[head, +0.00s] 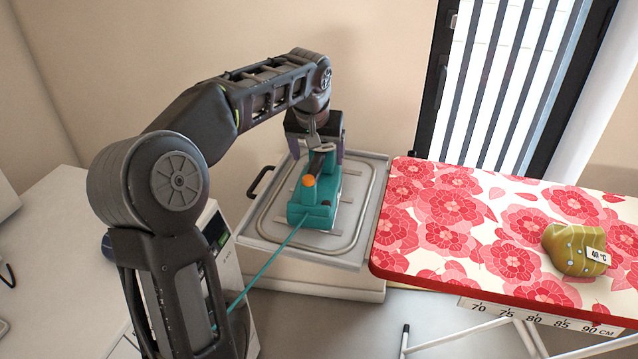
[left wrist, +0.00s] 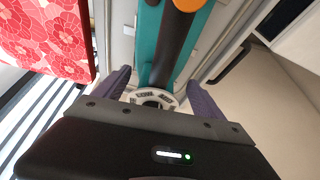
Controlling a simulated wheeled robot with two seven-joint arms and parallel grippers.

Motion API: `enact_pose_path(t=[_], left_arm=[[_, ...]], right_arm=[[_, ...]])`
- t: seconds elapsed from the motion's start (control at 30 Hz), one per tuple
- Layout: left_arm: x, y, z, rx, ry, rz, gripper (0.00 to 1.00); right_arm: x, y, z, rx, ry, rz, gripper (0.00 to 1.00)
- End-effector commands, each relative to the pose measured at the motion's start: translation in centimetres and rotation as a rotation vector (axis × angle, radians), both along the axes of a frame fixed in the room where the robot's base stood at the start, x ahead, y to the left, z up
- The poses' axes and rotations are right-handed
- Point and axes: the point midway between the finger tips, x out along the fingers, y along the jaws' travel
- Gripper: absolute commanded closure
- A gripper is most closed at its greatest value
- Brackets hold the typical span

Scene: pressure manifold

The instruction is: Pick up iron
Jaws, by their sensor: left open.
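The iron (head: 318,205) is teal with a dark handle and an orange button, and stands on a grey metal tray (head: 262,232) left of the ironing board. A teal cord runs from its near end toward the lower left. My left gripper (head: 314,150) is above the iron's far end, its fingers open. In the left wrist view, the open fingers (left wrist: 158,88) lie on either side of the iron (left wrist: 150,50) near its grey dial, with gaps on both sides. Whether they touch it cannot be told. My right gripper is not in view.
The ironing board (head: 430,220) with a red floral cover stands right of the tray, and an olive cloth item (head: 575,250) with a "40 °C" tag lies on it. A white counter (head: 60,240) is at left. A wall is close behind the tray.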

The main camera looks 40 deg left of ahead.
Motion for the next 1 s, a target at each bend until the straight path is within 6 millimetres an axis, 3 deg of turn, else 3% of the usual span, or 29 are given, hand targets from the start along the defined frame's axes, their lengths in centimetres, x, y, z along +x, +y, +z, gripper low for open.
enact_pose_path(t=[0.3,0.9,1.0], left_arm=[[1.4,0.4,-3.8,-0.001,0.002,0.001,0.20],[1.5,0.5,-3.9,-0.001,0.001,0.001,0.20],[1.5,0.5,-3.9,0.000,0.001,0.000,0.27]], right_arm=[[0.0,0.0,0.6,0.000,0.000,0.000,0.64],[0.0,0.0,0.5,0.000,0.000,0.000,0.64],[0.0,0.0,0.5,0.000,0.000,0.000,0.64]])
